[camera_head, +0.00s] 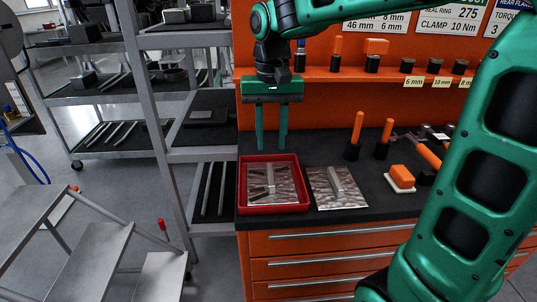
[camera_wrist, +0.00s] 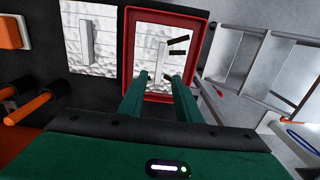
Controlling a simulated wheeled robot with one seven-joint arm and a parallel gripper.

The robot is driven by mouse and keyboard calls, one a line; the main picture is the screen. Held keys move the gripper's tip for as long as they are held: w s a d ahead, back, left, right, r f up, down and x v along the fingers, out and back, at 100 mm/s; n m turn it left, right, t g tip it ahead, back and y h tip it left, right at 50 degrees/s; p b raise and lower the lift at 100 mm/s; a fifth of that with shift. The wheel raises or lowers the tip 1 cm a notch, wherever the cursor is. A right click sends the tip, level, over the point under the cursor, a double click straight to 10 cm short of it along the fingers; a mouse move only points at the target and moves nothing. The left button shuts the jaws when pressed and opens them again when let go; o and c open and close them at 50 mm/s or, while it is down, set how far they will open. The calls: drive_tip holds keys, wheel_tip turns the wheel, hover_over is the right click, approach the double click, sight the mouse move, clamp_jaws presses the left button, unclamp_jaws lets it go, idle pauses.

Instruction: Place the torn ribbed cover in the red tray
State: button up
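The torn ribbed cover (camera_head: 285,188) is a silvery crinkled sheet with a raised rib and dark slits. It lies flat inside the red tray (camera_head: 276,209) on the dark bench top. In the wrist view the cover (camera_wrist: 150,45) shows two dark slits beside its rib, within the tray's red rim (camera_wrist: 128,42). My gripper (camera_head: 271,147) is above the tray, pointing down, with its fingers apart and nothing between them. In the wrist view the fingertips (camera_wrist: 159,78) overlap the near part of the tray and cover, hiding a little of them.
A similar ribbed sheet without visible slits (camera_head: 326,190) lies right of the tray. Orange-handled tools (camera_head: 356,132) and an orange block on a white base (camera_head: 401,176) stand farther right. A grey shelf rack (camera_head: 165,120) is close on the left; an orange back panel rises behind.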

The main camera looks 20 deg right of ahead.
drive_tip(key=s+d+f+m, duration=0.1)
drive_tip(key=s+d+f, duration=0.4)
drive_tip(key=s+d, duration=0.3)
drive_tip(key=s+d+f+m, duration=0.1)
drive_tip(key=s+d+f, duration=0.3)
drive_tip(key=s+d, duration=0.5)
drive_tip(key=s, duration=0.6)
drive_tip(key=shift+s+d+f+m, duration=0.2)
drive_tip(key=shift+s+f+m, duration=0.2)
